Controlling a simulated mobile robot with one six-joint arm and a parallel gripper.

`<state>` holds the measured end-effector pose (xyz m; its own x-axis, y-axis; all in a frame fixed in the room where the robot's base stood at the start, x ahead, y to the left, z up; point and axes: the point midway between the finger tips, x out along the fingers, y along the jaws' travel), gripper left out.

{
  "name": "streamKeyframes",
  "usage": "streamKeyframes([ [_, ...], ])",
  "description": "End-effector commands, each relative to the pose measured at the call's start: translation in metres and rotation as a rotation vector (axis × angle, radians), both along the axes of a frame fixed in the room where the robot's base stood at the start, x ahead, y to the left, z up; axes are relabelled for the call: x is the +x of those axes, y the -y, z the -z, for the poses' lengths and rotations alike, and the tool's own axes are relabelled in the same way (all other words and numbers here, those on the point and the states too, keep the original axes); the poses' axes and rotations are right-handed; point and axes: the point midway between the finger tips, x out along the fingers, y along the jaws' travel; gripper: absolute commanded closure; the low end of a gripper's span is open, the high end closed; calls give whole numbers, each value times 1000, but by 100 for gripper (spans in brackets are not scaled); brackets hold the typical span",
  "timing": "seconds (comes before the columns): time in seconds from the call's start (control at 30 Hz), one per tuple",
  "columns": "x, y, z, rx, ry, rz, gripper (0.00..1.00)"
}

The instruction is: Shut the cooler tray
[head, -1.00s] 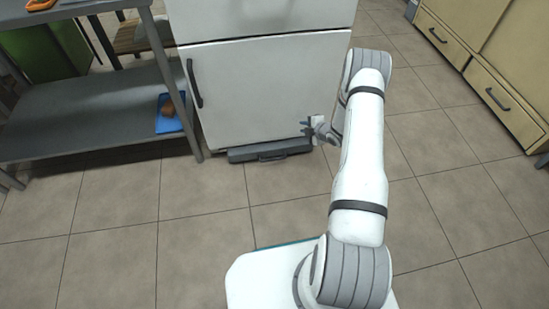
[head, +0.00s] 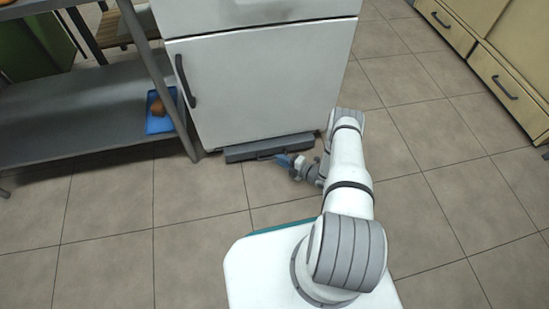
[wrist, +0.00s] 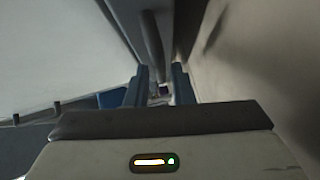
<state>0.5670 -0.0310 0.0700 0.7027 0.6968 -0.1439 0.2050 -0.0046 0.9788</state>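The cooler tray (head: 238,154) is a low grey drawer under the white fridge, standing out a little in front of its door. A bar handle runs along its front. My gripper (head: 284,161) is low over the floor, in front of the tray's right half, with its blue fingers pointing left. In the wrist view, the fingers (wrist: 160,88) are apart with a gap between them and hold nothing that I can make out. The tray's grey front and its bar handle (wrist: 151,38) run ahead beyond the fingers. I cannot tell whether a finger touches the tray.
The white fridge (head: 265,85) stands above the tray, its door shut. A grey metal shelf (head: 85,115) with a blue tray (head: 156,124) is to the left. Yellow cabinets (head: 505,75) are at the far right. The tiled floor (head: 440,190) on the right is clear.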

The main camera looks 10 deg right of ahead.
Motion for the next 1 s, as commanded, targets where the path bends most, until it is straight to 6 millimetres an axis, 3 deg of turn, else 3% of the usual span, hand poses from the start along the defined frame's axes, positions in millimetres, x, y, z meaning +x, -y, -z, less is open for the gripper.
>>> streamKeyframes([
  [0.23, 21, -25, 6, 0, -1, -10, 79],
  [0.57, 24, -29, 5, 0, -2, -10, 79],
  [0.83, 24, -30, 5, 0, -2, -11, 100],
  [1.0, 24, -30, 5, 0, -2, -11, 100],
])
